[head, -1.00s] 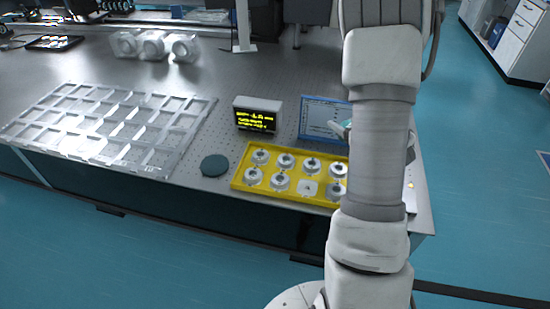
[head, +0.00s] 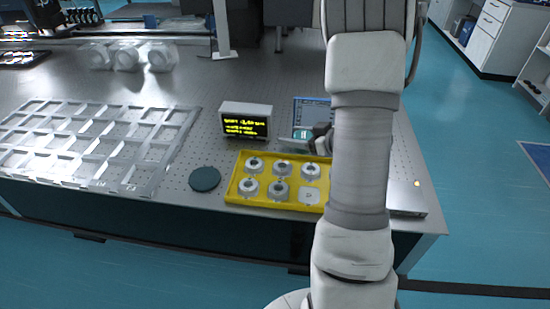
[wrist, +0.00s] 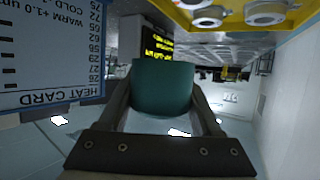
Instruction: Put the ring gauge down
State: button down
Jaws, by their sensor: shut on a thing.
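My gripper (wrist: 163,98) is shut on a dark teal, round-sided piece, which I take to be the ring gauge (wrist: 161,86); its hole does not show. In the head view a small teal patch (head: 302,133) shows at my gripper, above the table between the display box and the arm; most of the hand is hidden behind my arm. A dark teal round pad (head: 205,179) lies flat and bare on the table, left of the yellow tray (head: 233,190). The tray holds several silver ring-shaped pieces (head: 278,190); my arm hides its right end.
A display box (head: 246,122) with yellow text stands behind the tray; its screen also shows in the wrist view (wrist: 156,45). The heat card (wrist: 50,60) stands close beside my gripper. A clear compartmented rack (head: 90,145) lies left. Clear rounded pieces (head: 127,57) stand farther back.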

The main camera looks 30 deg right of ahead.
jog(key=w+a+f, duration=0.2)
jog(key=a, duration=0.1)
jog(key=w+a+f, duration=0.1)
jog(key=shift+a+f+b, duration=0.1)
jog(key=shift+a+b, duration=0.1)
jog(key=shift+b, duration=0.2)
jog(key=shift+f+b, duration=0.6)
jog(key=shift+f, duration=1.35)
jog(key=shift+f, duration=0.1)
jog(key=shift+f, duration=0.15)
jog(key=shift+c, duration=0.3)
grip_release()
